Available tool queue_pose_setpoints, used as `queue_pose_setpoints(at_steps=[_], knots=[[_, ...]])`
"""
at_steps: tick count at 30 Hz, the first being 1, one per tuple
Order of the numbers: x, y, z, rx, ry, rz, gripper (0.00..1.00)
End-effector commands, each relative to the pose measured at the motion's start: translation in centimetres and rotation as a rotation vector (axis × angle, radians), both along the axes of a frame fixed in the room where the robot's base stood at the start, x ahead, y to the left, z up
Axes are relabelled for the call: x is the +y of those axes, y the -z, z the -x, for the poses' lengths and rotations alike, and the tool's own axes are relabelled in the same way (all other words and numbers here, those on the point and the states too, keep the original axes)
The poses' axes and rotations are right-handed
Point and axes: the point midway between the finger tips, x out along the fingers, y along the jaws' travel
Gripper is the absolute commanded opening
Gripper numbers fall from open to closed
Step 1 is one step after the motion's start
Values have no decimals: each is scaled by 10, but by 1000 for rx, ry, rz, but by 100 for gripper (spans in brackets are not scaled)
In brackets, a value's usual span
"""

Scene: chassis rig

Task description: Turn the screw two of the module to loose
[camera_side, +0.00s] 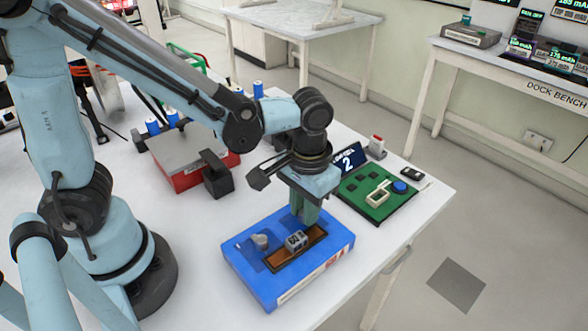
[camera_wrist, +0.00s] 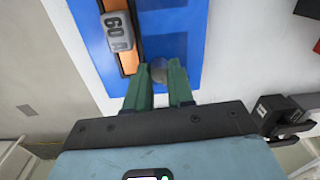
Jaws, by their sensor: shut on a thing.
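A blue module (camera_side: 335,262) lies flat on the white table, with an orange-brown slot (camera_side: 276,263) in its top. A grey block marked 60 A (camera_side: 296,241) sits in the slot, and it also shows in the wrist view (camera_wrist: 118,32). A grey knob-like piece (camera_side: 261,241) stands on the module's left part. My gripper (camera_side: 304,217) points down at the module's far side. In the wrist view, its green fingers (camera_wrist: 160,78) are closed on a small round grey screw head (camera_wrist: 158,71) beside the slot. No screw number is readable, and the fingers partly hide the screw.
A red and grey box (camera_side: 190,160) with a black block (camera_side: 217,175) is behind left. The table front right is clear.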

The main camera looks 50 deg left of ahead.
Motion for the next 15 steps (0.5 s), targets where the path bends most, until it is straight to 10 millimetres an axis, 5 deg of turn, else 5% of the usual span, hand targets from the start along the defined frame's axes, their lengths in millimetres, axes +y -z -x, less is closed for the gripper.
queue_pose_setpoints(at_steps=[15], knots=[[1, 0, -1, 1, -490, 0, 0]])
